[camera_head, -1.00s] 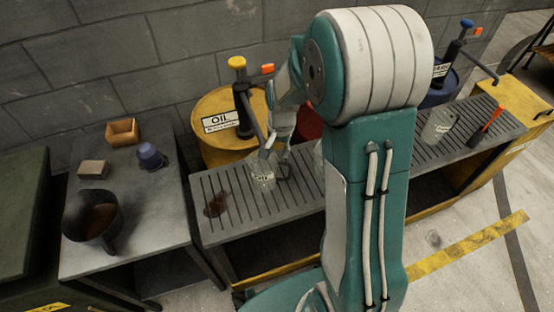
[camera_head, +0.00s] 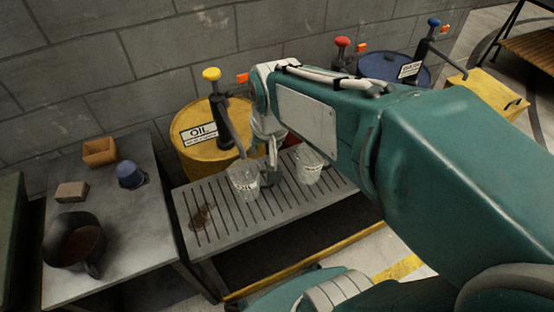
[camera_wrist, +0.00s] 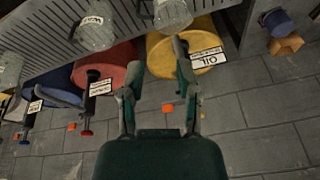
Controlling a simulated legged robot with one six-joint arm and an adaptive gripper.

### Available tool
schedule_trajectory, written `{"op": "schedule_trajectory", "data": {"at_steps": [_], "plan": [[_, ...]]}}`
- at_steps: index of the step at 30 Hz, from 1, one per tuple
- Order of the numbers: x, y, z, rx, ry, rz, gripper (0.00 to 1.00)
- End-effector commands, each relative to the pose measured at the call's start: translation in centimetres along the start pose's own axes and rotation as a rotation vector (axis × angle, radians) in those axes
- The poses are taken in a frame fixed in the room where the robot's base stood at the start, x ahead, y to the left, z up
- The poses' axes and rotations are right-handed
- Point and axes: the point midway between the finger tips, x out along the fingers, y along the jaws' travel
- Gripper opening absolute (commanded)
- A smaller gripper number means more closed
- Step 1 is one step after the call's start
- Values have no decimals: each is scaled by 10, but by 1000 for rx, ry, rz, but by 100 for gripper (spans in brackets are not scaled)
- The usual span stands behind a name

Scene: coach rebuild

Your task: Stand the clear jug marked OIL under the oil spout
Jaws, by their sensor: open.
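The clear jug marked OIL (camera_head: 243,182) stands upright on the slatted grey rack, in front of the yellow oil drum (camera_head: 190,152). The oil spout (camera_head: 232,136) comes down from the drum's pump and ends just above the jug's mouth. The jug also shows at the top of the wrist view (camera_wrist: 172,14), beyond the spout's end (camera_wrist: 178,45). My gripper (camera_wrist: 159,95) is open, with nothing between its fingers. In the head view my gripper (camera_head: 272,165) is just right of the jug and apart from it; its fingertips are partly hard to make out.
A second clear jug (camera_head: 309,166) stands close on the right of the rack (camera_head: 215,235). A red drum (camera_wrist: 108,65) and a blue drum (camera_head: 385,68) with pumps stand along the wall. The left bench (camera_head: 105,220) holds a dark pot (camera_head: 75,243), a purple cup and small boxes.

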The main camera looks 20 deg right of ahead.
Motion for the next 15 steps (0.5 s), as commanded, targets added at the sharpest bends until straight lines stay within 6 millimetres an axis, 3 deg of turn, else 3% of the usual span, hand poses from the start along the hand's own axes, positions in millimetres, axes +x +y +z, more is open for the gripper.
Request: {"op": "schedule_trajectory", "data": {"at_steps": [6, 15], "plan": [[-38, 4, 33, -127, 88, -15, 43], [-64, 11, 72, -267, 178, -19, 43]]}}
